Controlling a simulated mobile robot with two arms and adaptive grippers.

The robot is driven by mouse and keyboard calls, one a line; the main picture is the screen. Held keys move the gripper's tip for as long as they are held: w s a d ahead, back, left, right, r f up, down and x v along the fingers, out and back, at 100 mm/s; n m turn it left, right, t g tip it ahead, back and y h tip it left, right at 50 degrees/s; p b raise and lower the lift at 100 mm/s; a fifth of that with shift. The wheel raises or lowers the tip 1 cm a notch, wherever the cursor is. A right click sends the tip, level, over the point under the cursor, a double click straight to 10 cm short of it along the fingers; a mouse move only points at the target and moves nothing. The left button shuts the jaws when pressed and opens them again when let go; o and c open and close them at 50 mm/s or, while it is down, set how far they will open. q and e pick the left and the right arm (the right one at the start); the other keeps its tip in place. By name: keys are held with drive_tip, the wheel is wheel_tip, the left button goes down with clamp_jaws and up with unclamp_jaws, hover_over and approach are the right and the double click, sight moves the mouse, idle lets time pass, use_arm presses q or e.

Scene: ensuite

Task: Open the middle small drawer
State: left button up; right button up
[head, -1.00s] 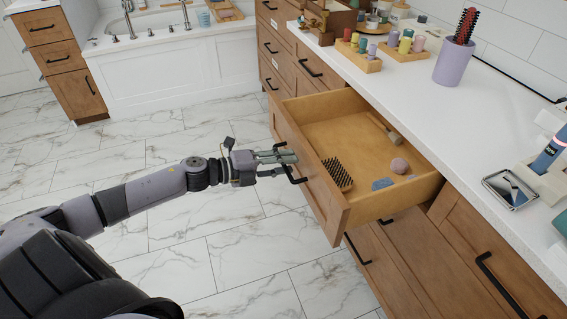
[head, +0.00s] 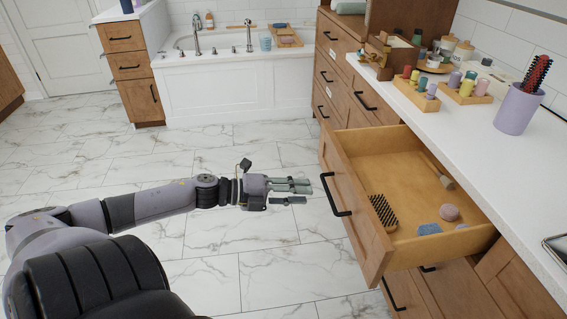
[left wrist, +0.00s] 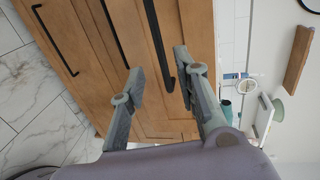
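The wooden drawer (head: 350,205) is pulled well out of the cabinet under the white counter. Inside it lie a bristle brush (head: 382,212), a wood-handled tool (head: 440,173), a blue piece (head: 429,229) and a round pink piece (head: 449,212). Its black bar handle (head: 335,195) is on the front. My left gripper (head: 302,191) is just left of the handle, apart from it, with its fingers spread and nothing between them. In the left wrist view the open fingers (left wrist: 160,85) point toward wooden fronts with black handles. My right gripper is not in view.
The counter (head: 470,133) holds a purple cup with a brush (head: 517,108), trays of small bottles (head: 416,94) and a wooden box (head: 390,55). A bathtub (head: 235,85) and another drawer cabinet (head: 132,72) stand behind. The marble floor on the left is clear.

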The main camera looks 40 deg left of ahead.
use_arm(q)
drive_tip(key=shift+v, duration=1.85)
